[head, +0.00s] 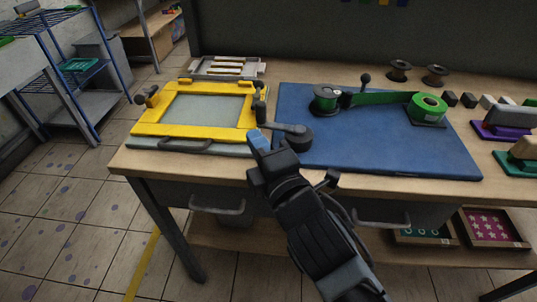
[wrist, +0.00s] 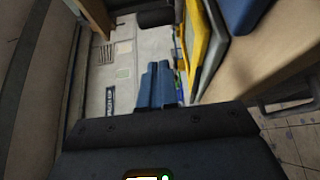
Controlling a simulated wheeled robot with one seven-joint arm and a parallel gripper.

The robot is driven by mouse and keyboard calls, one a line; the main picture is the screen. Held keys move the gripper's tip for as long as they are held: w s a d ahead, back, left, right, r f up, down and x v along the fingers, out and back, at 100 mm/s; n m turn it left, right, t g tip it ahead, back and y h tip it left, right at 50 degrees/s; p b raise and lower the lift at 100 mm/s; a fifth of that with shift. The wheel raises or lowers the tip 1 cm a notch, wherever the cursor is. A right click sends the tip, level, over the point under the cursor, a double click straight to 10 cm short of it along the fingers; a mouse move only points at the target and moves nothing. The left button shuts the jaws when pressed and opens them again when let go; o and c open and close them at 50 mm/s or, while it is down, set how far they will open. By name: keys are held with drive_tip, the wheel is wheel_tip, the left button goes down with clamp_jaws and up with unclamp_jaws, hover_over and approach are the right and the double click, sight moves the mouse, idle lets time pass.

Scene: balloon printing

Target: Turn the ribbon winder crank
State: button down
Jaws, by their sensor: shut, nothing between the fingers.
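The ribbon winder crank (head: 297,133) is a dark grey round hub with a short arm reaching left to an upright grip (head: 260,110), at the left front edge of the blue mat (head: 380,149). A dark spool with green ribbon (head: 325,99) stands behind it. The green ribbon runs right to a green roll (head: 428,108). My gripper (head: 258,138) has blue fingers and is shut and empty, just in front of the grip; I cannot tell whether they touch. The shut fingers also show in the wrist view (wrist: 160,84), where I cannot make out the crank.
A yellow hinged screen frame (head: 160,128) lies left of the crank, close to my gripper. A black-knobbed post (head: 365,81) stands behind the ribbon. Two empty spools (head: 400,70) and stamps with purple and green bases are farther right. The mat's front middle is clear.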

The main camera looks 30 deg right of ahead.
sight(261, 122)
drive_tip(key=w+d, duration=0.1)
drive_tip(key=w+d+p, duration=0.1)
drive_tip(key=w, duration=0.1)
drive_tip(key=shift+w+d+r, duration=0.1)
drive_tip(key=shift+w+d, duration=0.45)
drive_tip(key=shift+d, duration=0.05)
drive_tip(key=shift+w+p, duration=0.35)
drive_tip(key=shift+p, duration=0.5)
drive_tip(key=shift+w+d, duration=0.2)
drive_tip(key=shift+w, duration=0.1)
